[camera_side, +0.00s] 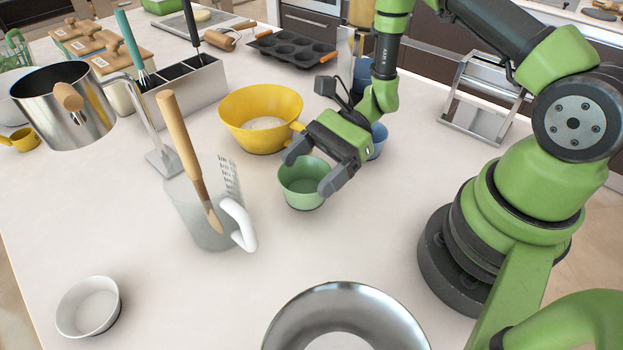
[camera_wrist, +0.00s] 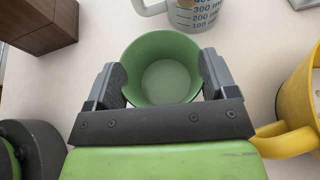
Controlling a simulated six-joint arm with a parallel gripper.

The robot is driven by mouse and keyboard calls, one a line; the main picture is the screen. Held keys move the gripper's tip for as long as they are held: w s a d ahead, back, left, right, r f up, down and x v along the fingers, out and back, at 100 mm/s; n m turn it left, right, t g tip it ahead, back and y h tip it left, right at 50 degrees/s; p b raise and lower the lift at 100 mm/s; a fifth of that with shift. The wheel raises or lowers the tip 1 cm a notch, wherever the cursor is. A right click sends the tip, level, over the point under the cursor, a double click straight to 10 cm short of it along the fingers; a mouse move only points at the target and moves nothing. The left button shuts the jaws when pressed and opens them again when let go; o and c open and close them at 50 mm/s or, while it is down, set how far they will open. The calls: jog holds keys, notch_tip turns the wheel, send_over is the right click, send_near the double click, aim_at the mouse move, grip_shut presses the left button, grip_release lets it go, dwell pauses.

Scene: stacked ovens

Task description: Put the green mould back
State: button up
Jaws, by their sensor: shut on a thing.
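The green mould (camera_side: 297,189) is a small round cup, open side up, near the middle of the white counter in the side view. It also shows in the wrist view (camera_wrist: 162,52), empty inside. My gripper (camera_side: 311,168) is shut on the mould, with one finger on each side of its wall. In the wrist view, both dark finger pads (camera_wrist: 162,82) sit against the mould's left and right sides. The mould is upright and at or very close to the counter; I cannot tell whether it touches it.
A yellow bowl (camera_side: 261,106) with pale contents stands behind the mould. A measuring jug (camera_side: 205,215) with a wooden-handled tool stands to the left. A blue cup (camera_side: 378,141) is behind my gripper. A metal bowl (camera_side: 345,305) and white bowl (camera_side: 88,307) are in front.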

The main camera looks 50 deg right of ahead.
jog(key=shift+f, duration=1.45)
jog(key=shift+f, duration=0.1)
jog(key=o, duration=0.9)
jog(key=shift+c, duration=0.2)
jog(key=v, duration=1.2)
notch_tip(320, 180, up, 15)
jog(key=n+g+h, duration=0.1)
jog(key=n+h, duration=0.6)
jog(key=n, duration=0.2)
send_over(324, 171)
jog(key=s+d, duration=0.3)
jog(key=d, duration=0.2)
jog(key=s+a+r+n+t+h, duration=0.2)
jog(key=s+r+n+t+h, duration=0.2)
jog(key=s+r+n+t, duration=0.2)
jog(key=shift+s+a+r, duration=0.2)
jog(key=shift+s+r, duration=1.1)
jog(key=shift+r, duration=0.1)
